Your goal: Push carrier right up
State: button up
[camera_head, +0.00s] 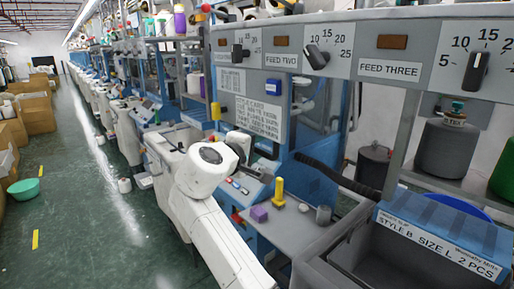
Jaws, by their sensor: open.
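My white arm (205,240) rises from the bottom middle and bends at a rounded joint. Beyond it a further white link (239,142) shows by the blue knitting machine. I cannot make out my gripper's fingers; they seem hidden behind the arm. No part is clearly marked as the carrier. A yellow upright handle (279,190) stands on the grey ledge (300,223) to the right of my arm. A yellow piece (215,110) shows on the machine's front, further left. I cannot tell whether either belongs to the carrier.
A panel with black knobs (318,57) and labels for feed two and feed three crosses above. A dark bin (345,262) stands at right. The green aisle (95,215) at left is mostly open.

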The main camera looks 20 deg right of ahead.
jog(key=b+v, duration=0.2)
jog(key=v, duration=0.7)
jog(key=shift+s+a+r, duration=0.15)
jog(key=s+d+f+m+g+y, duration=0.15)
jog(key=s+d+f, duration=0.3)
jog(key=f, duration=0.65)
jog(key=s+d+f+m+g+y, duration=0.1)
jog(key=s+d+f+g+y, duration=0.2)
jog(key=s+f, duration=0.55)
jog(key=s+d+f+m+g+y, duration=0.1)
jog(key=s+d+f+g+y, duration=0.2)
jog(key=f, duration=1.1)
jog(key=s+d+f+m+g+y, duration=0.1)
jog(key=s+f, duration=0.3)
jog(key=s, duration=0.5)
jog(key=s+d+f+m+g+y, duration=0.1)
jog(key=s+f+m, duration=0.1)
jog(key=s, duration=0.8)
jog(key=s+d+f+m+g+y, duration=0.1)
jog(key=s+f, duration=0.4)
jog(key=s, duration=0.5)
jog(key=shift+d+f+m+y, duration=0.35)
jog(key=shift+d+m, duration=0.25)
jog(key=shift+m, duration=0.05)
